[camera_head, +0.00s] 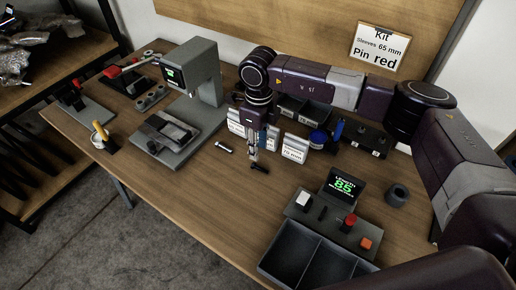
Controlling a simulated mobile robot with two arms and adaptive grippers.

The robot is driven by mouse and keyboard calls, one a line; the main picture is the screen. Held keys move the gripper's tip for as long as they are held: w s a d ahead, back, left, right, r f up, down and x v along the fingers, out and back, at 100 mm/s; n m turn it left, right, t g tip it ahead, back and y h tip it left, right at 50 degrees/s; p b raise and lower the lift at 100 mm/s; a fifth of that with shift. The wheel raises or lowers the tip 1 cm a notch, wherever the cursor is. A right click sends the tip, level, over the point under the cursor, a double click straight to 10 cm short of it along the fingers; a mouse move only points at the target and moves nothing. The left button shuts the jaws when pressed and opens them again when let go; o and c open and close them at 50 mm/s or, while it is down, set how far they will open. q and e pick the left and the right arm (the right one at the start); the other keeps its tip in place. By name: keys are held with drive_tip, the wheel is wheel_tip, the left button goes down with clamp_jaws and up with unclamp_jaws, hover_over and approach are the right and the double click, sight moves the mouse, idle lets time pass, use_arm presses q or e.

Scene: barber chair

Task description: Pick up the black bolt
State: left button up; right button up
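My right gripper (254,158) points straight down over the middle of the wooden table (200,190). A small black bolt (261,168) lies on the table right by its fingertips, slightly to the right and nearer the front. The fingers are too small to tell whether they are open or shut, or whether they touch the bolt. A small silver pin-like piece (223,147) lies to the left of the gripper. My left gripper is not in view.
A control box with a green display (344,186) and a dark divided tray (290,249) is at front right. A grey press-like machine (199,75) stands left. The front-left table is clear.

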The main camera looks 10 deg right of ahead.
sight(258, 167)
drive_tip(key=f, duration=0.1)
drive_tip(key=s+f+p, duration=0.1)
drive_tip(key=shift+f+p, duration=0.3)
drive_tip(key=shift+f, duration=0.1)
wheel_tip(258, 167, down, 3)
drive_tip(key=shift+a+p, duration=0.1)
drive_tip(key=shift+p, duration=0.45)
drive_tip(key=shift+w+f, duration=0.15)
drive_tip(key=shift+f, duration=0.65)
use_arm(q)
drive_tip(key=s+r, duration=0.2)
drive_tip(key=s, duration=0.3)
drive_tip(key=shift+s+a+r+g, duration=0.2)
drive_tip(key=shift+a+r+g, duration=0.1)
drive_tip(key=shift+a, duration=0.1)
use_arm(e)
clamp_jaws()
